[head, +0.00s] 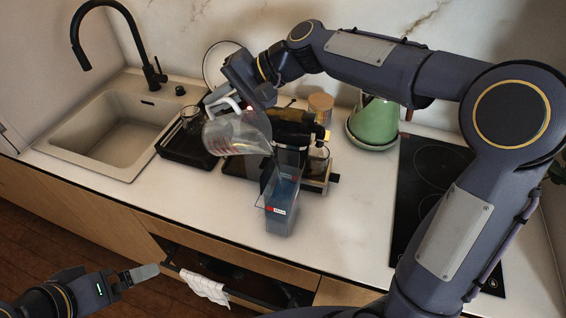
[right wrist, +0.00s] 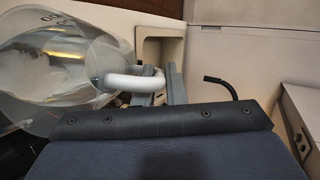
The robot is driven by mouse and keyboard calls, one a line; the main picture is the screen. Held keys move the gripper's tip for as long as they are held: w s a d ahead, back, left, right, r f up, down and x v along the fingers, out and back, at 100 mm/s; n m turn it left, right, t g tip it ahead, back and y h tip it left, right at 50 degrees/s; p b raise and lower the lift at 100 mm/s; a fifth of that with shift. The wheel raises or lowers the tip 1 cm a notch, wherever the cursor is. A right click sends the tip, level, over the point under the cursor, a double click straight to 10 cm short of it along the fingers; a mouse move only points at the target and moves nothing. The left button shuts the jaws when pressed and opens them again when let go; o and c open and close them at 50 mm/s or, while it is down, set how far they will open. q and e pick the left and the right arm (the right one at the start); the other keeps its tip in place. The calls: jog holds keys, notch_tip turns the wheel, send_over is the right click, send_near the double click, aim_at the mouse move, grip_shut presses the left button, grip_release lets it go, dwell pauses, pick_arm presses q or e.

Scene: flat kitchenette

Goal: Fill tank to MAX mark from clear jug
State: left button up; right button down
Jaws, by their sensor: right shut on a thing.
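The clear jug (head: 236,137) is tilted in the head view, its lower end toward the tank on the right. My right gripper (head: 236,98) is shut on the jug's white handle, which shows in the right wrist view (right wrist: 135,82) beside the clear jug body (right wrist: 60,70). The tank (head: 280,205) is a tall clear box with a red label, standing on the counter in front of the coffee machine. It looks bluish inside; I cannot read its level against the mark. My left gripper (head: 138,275) is empty at the lower left, below the counter; its opening is unclear.
The coffee machine (head: 290,135) stands just behind the tank. A black tray (head: 187,148) and a sink (head: 115,125) are to the left.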

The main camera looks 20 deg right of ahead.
jog(key=shift+s+d+r+b, duration=0.25)
jog(key=shift+r+b, duration=0.2)
jog(key=shift+b, duration=0.65)
dwell(0.6)
jog(key=shift+t+y, duration=0.3)
jog(key=shift+s+d+r+b, duration=0.1)
jog(key=shift+r+b, duration=0.05)
jog(key=shift+b, duration=0.45)
jog(key=shift+r, duration=0.1)
jog(key=w+a+g+h+p, duration=0.1)
jog(key=p, duration=0.4)
jog(key=shift+a+f+p, duration=0.15)
jog(key=shift+f+p, duration=0.25)
jog(key=f, duration=0.1)
jog(key=f+h, duration=0.1)
jog(key=w+a+f+g+h, duration=0.1)
jog(key=shift+f+m+b, duration=0.3)
jog(key=shift+b, duration=0.05)
jog(key=shift+w+a+f, duration=0.1)
jog(key=shift+w+f, duration=0.1)
jog(key=shift+f, duration=0.1)
jog(key=shift+f+g+h, duration=0.3)
jog(key=shift+g, duration=0.1)
jog(key=shift+w+a+f, duration=0.1)
jog(key=shift+w+a, duration=0.05)
